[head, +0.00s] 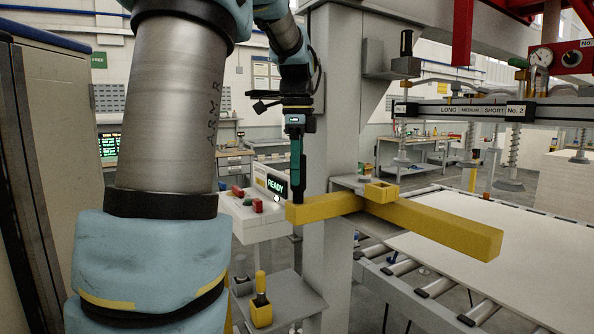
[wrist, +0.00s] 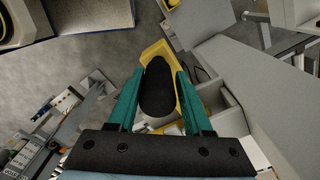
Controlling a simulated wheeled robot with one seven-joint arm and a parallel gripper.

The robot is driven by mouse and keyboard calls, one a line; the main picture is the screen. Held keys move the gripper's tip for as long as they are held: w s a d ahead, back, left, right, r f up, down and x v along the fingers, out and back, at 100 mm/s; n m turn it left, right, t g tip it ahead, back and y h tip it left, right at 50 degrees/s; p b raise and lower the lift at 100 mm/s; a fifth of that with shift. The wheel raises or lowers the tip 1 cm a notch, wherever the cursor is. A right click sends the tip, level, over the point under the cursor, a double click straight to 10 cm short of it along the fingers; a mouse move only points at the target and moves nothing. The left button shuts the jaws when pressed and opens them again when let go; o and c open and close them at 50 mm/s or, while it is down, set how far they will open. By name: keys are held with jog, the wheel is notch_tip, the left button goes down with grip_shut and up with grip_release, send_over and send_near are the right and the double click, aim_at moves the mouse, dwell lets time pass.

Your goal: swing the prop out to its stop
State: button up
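The yellow prop (head: 440,228) is in the head view, beside the grey column. A long yellow arm reaches right over the pale sheet, and a shorter yellow arm (head: 325,207) reaches left. They meet by a yellow collar (head: 380,192) on a grey bracket. My gripper (head: 297,188) points down at the end of the shorter arm. In the wrist view its teal fingers (wrist: 161,85) stand on both sides of a black oval grip (wrist: 157,92) and appear to touch it. Yellow shows beneath the grip. The grip's lower part is hidden.
The grey column (head: 332,130) stands close right of my gripper. A white console (head: 262,222) with a READY display and red buttons is just left. A grey shelf (head: 285,298) with a yellow holder is below. The roller table (head: 400,265) with its pale sheet lies right.

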jog(key=o, duration=0.4)
notch_tip(320, 180, up, 11)
jog(key=shift+f+b, duration=0.1)
jog(key=shift+b, duration=0.5)
